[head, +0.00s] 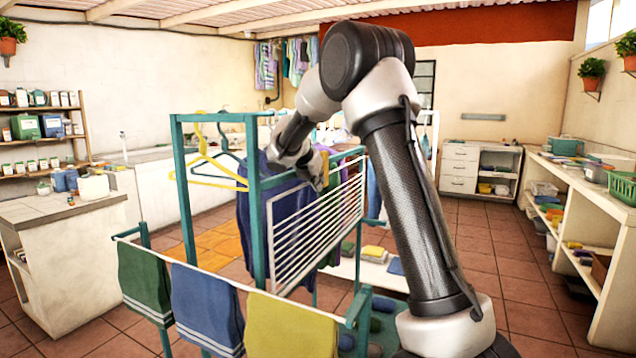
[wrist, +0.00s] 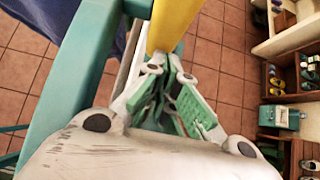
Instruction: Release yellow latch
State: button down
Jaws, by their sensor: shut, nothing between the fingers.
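The yellow latch (head: 325,169) is a small upright piece at the top of the white slatted drying panel (head: 300,246), on the teal frame (head: 257,205). In the wrist view the latch (wrist: 172,24) shows as a smooth yellow bar at top centre, just beyond the fingertips. My gripper (wrist: 167,72) is shut and empty, its green-padded fingers pointing at the latch. I cannot tell whether the tips touch it. In the head view my gripper (head: 314,165) is beside the latch, partly hidden by my own wrist.
A yellow hanger (head: 215,180) hangs from the teal frame. Green, blue and yellow towels (head: 207,305) hang on the front rail. A teal bar (wrist: 80,65) runs close along the left of my gripper in the wrist view. Shelves (head: 575,195) line the right wall, with open tiled floor before them.

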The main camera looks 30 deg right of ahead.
jog(key=shift+w+d+f, duration=0.15)
jog(key=shift+d+f, duration=0.1)
jog(key=shift+f, duration=0.15)
dwell(0.3)
jog(key=shift+x, duration=1.45)
jog(key=shift+w+d, duration=0.15)
jog(key=shift+r, duration=0.1)
dwell(0.6)
jog(key=v, duration=1.2)
